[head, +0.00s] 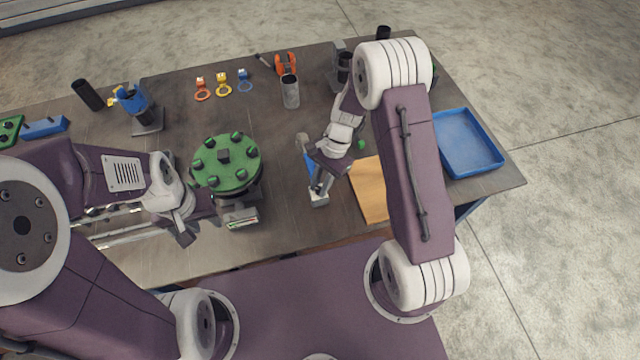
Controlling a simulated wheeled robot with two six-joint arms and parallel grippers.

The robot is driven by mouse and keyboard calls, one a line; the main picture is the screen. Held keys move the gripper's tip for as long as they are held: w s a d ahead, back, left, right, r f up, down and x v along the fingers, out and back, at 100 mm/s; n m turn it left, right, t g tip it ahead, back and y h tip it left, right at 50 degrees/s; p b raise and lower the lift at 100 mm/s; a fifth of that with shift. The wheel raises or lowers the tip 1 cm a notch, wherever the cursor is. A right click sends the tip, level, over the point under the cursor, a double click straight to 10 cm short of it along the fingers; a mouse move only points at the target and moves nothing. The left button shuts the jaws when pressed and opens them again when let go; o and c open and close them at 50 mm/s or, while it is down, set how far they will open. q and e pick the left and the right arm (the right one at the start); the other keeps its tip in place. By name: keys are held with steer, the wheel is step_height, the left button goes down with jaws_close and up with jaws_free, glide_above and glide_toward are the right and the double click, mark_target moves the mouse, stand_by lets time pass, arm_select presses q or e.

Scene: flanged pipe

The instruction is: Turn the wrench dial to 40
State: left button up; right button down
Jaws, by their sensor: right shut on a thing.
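A blue and grey tool that looks like the wrench (309,166) is at the table's middle, to the right of the green flange. Its grey round end points away from me and a pale block-like end is nearest me. My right gripper (322,183) is shut on it near that close end and hides part of it. The dial and its numbers are too small to read. My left gripper (188,236) is left of the flange's base, apart from the wrench; its fingers are too unclear to tell open from shut.
The green flange (226,163) with several bolts stands between my grippers. A wooden board (368,190) and blue tray (468,143) lie to the right. A grey cylinder (290,92), coloured tags (223,84) and a blue tool in a holder (131,100) are farther back.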

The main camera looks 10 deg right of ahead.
steer(key=shift+m, duration=0.4)
steer(key=shift+m+t+y, duration=0.3)
steer(key=shift+m+t, duration=0.3)
steer(key=shift+m, duration=0.5)
steer(key=m+t+b, duration=0.1)
steer(key=m, duration=0.1)
steer(key=shift+d+m, duration=0.1)
steer(key=shift+m, duration=0.2)
steer(key=shift+s+m+t+b, duration=0.1)
steer(key=shift+m+t+b, duration=0.35)
steer(key=shift+m, duration=0.55)
steer(key=c, duration=1.5)
jaws_free()
